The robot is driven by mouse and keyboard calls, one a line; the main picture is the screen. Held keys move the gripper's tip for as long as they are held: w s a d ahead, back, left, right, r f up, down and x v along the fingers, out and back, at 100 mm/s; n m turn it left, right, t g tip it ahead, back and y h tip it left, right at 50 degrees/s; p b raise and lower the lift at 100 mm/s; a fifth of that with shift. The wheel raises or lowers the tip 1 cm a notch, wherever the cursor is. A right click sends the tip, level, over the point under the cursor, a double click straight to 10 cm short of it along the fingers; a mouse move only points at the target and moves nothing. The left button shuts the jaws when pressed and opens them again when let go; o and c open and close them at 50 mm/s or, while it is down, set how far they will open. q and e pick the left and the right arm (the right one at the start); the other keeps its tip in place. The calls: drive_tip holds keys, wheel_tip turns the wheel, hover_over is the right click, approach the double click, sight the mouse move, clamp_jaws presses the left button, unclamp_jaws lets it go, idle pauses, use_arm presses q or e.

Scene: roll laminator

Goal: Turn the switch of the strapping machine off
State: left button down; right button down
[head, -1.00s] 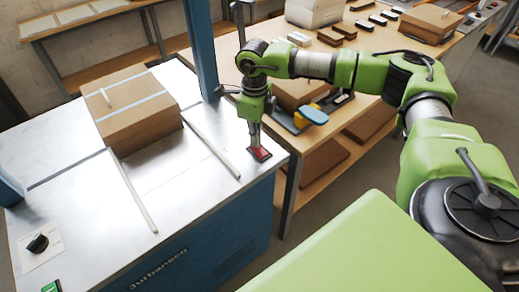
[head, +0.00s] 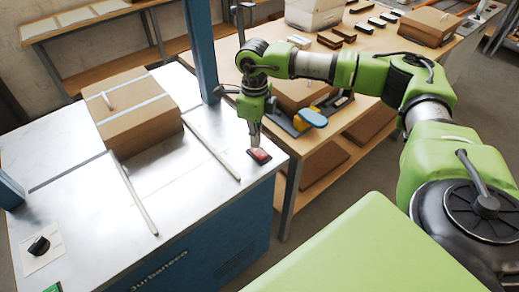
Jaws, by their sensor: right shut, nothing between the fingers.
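The strapping machine (head: 190,207) has a bright metal top and a blue body. Its red switch (head: 260,155) in a dark frame sits near the top's right corner. My right gripper (head: 256,144) is shut and empty, pointing down just above the switch. A small gap seems to show between the fingertips and the switch, though I cannot be sure they are clear of it. Which way the switch is tipped is too small to tell. My left gripper is not in view.
A strapped cardboard box (head: 135,108) lies on the machine top, left of a blue upright post (head: 201,50). A black knob (head: 39,245) is at the front left. A wooden table (head: 215,45) with boxes and a blue-handled tool (head: 312,117) stands behind my right arm.

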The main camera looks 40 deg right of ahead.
sight(256, 150)
drive_tip(key=shift+r+p, duration=1.4)
drive_tip(key=shift+r, duration=1.15)
drive_tip(key=shift+s+f, duration=0.1)
